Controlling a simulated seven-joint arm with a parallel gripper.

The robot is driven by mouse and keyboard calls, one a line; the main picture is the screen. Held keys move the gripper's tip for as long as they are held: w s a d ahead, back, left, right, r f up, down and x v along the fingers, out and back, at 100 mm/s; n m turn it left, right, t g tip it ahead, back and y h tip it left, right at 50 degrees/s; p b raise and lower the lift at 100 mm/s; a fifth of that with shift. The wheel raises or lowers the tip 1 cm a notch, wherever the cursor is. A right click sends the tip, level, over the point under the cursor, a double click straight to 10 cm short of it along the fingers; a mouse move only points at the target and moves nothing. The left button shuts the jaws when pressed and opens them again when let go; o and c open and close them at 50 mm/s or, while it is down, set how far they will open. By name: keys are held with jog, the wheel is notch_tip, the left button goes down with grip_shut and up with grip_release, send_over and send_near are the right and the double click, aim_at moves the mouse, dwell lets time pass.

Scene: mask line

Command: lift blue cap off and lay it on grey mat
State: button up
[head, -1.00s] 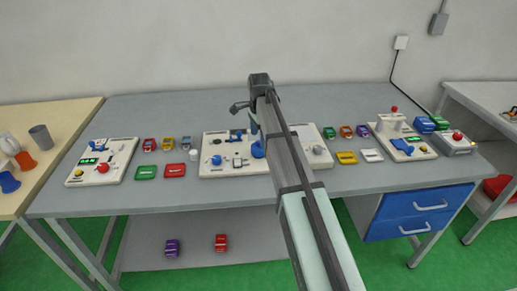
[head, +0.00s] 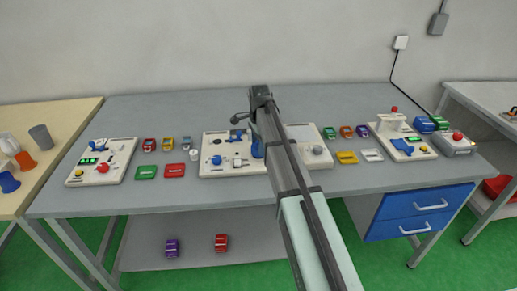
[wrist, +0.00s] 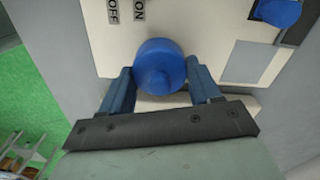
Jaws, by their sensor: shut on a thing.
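The blue cap (wrist: 160,62) is a round, domed piece seen from above in the wrist view. My gripper (wrist: 162,82) has its two blue fingers on either side of the cap, shut on it. In the head view my gripper (head: 257,149) reaches down to the middle white panel (head: 218,171), and its fingers and the arm largely hide the cap. I cannot tell whether the cap is seated or raised. I cannot pick out the grey mat for certain; a light grey patch (wrist: 247,66) lies right of the cap in the wrist view.
Another blue part (wrist: 279,11) stands near the cap, and OFF and ON labels mark the panel. Small cars, green (head: 146,173) and red (head: 175,170) pieces lie left of the panel. A second white panel (head: 105,160) stands further left. The table's back is clear.

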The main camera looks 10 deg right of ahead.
jog(key=c, duration=0.3)
jog(key=shift+c, duration=0.2)
notch_tip(320, 180, up, 9)
jog(key=shift+r, duration=0.15)
jog(key=shift+w+d, duration=0.1)
jog(key=shift+d, duration=0.05)
jog(key=w, duration=1.2)
jog(key=shift+w+f, duration=0.15)
jog(key=shift+f, duration=5)
